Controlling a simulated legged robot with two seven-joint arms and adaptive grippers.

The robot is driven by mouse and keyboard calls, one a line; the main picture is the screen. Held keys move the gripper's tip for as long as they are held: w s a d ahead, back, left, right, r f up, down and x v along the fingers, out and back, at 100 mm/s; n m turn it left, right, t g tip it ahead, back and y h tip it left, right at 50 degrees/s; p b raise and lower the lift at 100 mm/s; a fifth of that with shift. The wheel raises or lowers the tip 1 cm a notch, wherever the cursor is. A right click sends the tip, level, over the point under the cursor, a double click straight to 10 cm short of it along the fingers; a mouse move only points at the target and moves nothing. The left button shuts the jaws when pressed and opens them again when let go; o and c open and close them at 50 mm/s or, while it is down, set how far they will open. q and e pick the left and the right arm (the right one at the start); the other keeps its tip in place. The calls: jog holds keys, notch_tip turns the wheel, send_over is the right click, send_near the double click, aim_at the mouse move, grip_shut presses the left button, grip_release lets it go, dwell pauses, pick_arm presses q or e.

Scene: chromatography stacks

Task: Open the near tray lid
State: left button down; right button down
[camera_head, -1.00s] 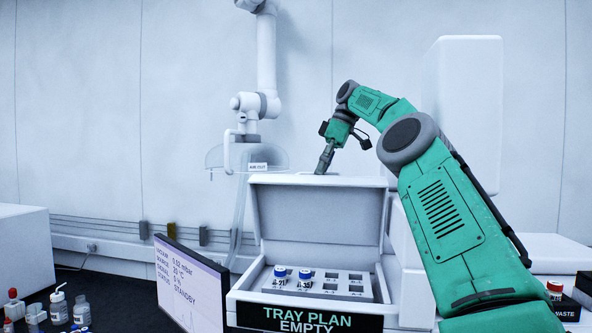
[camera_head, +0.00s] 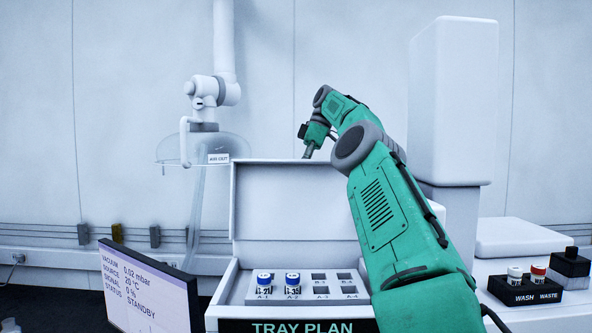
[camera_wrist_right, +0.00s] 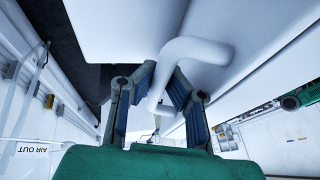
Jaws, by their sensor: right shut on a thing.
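The near tray's white lid (camera_head: 288,205) stands raised at the back of its white tray housing (camera_head: 222,300), with its inner face toward me. Inside the open housing is a rack (camera_head: 335,298) with two blue-capped vials (camera_head: 264,284) at the left; its other visible places look empty. My right gripper (camera_head: 309,152) is behind the lid's top edge, its fingertips hidden in the head view. In the right wrist view, my gripper (camera_wrist_right: 164,84) is shut on the lid's white bent handle (camera_wrist_right: 198,50). My left gripper is not in view.
A tilted status screen (camera_head: 150,290) stands at the front left. A white jointed arm with a clear hood (camera_head: 180,148) hangs at the back left. A tall white block (camera_head: 452,100) stands behind my right arm. Wash and waste bottles (camera_head: 526,280) stand at the right.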

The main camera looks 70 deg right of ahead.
jog(key=shift+w+d+r+t, duration=0.15)
jog(key=shift+r+t, duration=0.15)
jog(key=shift+r, duration=0.15)
jog(key=c, duration=1.7)
grip_release()
jog(key=shift+o, duration=0.7)
jog(key=shift+w+d+f, duration=0.15)
jog(key=shift+d+f, duration=0.1)
jog(key=shift+d, duration=0.2)
jog(key=shift+w+d+f, duration=0.1)
jog(key=shift+d+f, duration=0.15)
jog(key=shift+d, duration=0.2)
jog(key=shift+s+a+r, duration=0.15)
jog(key=shift+a, duration=0.4)
jog(key=shift+d, duration=0.15)
